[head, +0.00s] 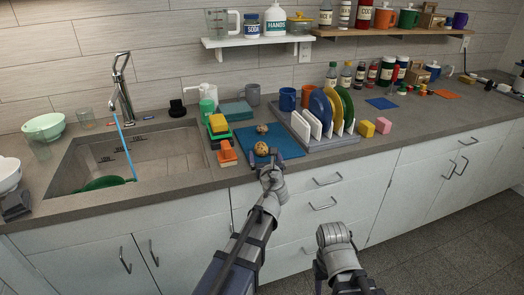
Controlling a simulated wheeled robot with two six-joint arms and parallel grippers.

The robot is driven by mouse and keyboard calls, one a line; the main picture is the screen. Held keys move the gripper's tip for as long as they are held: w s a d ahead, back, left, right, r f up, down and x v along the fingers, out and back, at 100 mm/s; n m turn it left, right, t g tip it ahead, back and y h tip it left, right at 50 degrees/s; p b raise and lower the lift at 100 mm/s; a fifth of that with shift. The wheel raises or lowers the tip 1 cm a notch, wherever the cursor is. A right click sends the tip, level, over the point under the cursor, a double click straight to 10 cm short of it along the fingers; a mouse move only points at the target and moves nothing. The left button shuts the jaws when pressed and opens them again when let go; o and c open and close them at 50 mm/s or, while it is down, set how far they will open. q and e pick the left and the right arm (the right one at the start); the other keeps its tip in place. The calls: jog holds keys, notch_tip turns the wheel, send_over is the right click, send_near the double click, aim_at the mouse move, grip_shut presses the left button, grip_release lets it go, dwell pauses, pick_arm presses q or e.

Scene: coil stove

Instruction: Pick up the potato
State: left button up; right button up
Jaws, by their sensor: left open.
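Two small brown, round, potato-like items lie on a blue mat (243,133) on the counter. The nearer one (261,149) is lighter brown, and the farther one (262,129) is darker and just behind it. They are too small to tell apart surely. My left gripper (267,159) is open at the front edge of the mat, close to the nearer item. I cannot tell whether it touches it.
A grey rack (322,144) with coloured plates stands right of the mat. Sponges (227,152) and a green-and-yellow item (218,127) stand left, beside the sink (160,151). Yellow (367,129) and pink (384,126) blocks lie right. The counter beyond them is partly clear.

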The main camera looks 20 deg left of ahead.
aim_at(261, 149)
pick_arm(q)
jog(key=shift+b+x, duration=0.5)
jog(key=shift+x, duration=2.3)
jog(key=shift+s+a+f, duration=0.1)
jog(key=shift+s+a, duration=0.05)
jog(key=c, duration=1.5)
